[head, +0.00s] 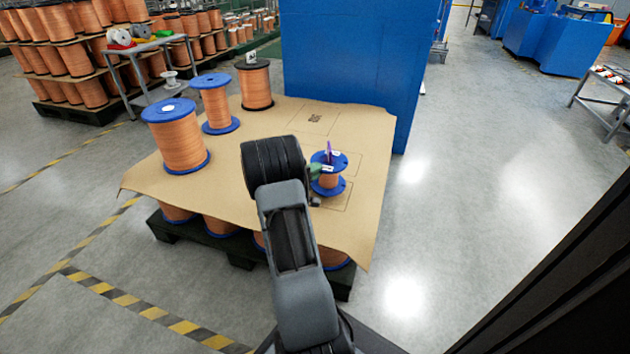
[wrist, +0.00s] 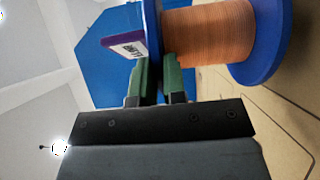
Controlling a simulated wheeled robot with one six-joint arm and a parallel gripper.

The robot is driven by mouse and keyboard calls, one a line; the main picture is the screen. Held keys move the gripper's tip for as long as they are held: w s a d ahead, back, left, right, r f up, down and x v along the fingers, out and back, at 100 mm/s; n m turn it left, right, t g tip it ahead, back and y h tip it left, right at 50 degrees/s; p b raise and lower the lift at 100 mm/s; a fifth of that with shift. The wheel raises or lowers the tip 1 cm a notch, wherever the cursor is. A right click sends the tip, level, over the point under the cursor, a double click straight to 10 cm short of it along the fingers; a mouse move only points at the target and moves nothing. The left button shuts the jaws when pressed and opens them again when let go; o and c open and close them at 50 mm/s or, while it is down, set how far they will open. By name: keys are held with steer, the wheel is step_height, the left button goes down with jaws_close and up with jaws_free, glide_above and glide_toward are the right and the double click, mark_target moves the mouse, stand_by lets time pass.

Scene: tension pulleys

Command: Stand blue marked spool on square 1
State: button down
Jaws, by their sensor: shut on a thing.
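The small copper-wound spool with blue flanges (head: 328,181) is upright at the right part of the cardboard sheet (head: 235,145), with a purple tag and a white label at its top. My gripper (head: 316,171) is shut on the rim of its top flange. In the wrist view the green fingers (wrist: 159,78) sit on either side of that flange, next to the purple tag (wrist: 124,46). The spool (wrist: 205,35) is over or on the nearest drawn square (head: 340,200); whether its bottom touches the cardboard I cannot tell. Square numbers are not readable.
Two larger blue-flanged spools (head: 178,140) (head: 214,102) and a black-flanged one (head: 256,86) stand on the sheet's left and back. Another drawn square (head: 349,160) lies behind the held spool. A blue cabinet (head: 350,55) stands behind the sheet. Open floor lies to the right.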

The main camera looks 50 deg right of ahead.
steer(key=shift+d+f+b, duration=0.1)
steer(key=shift+f+b, duration=0.4)
steer(key=shift+f, duration=1.05)
steer(key=shift+f, duration=0.15)
steer(key=c, duration=1.2)
jaws_free()
steer(key=p+v, duration=0.4)
steer(key=v, duration=0.8)
steer(key=s+a+r+n+t+y, duration=0.1)
steer(key=a+y, duration=0.4)
steer(key=a, duration=0.6)
steer(key=s+a+r+n+t+y, duration=0.1)
steer(key=s+a+r+t+y, duration=0.2)
steer(key=a, duration=0.7)
steer(key=s+a+r+t+y, duration=0.3)
steer(key=s+a+r+y, duration=0.2)
steer(key=a+r+y, duration=0.2)
steer(key=shift+s+a+r+n+y, duration=0.15)
steer(key=shift+a+y, duration=0.25)
steer(key=shift+a, duration=0.35)
steer(key=shift+s+a+r+n+y, duration=0.1)
steer(key=shift+a+y, duration=0.3)
steer(key=shift+a, duration=0.35)
steer(key=shift+s+a+n+y, duration=0.15)
steer(key=shift+a+y, duration=0.25)
steer(key=shift+a, duration=0.4)
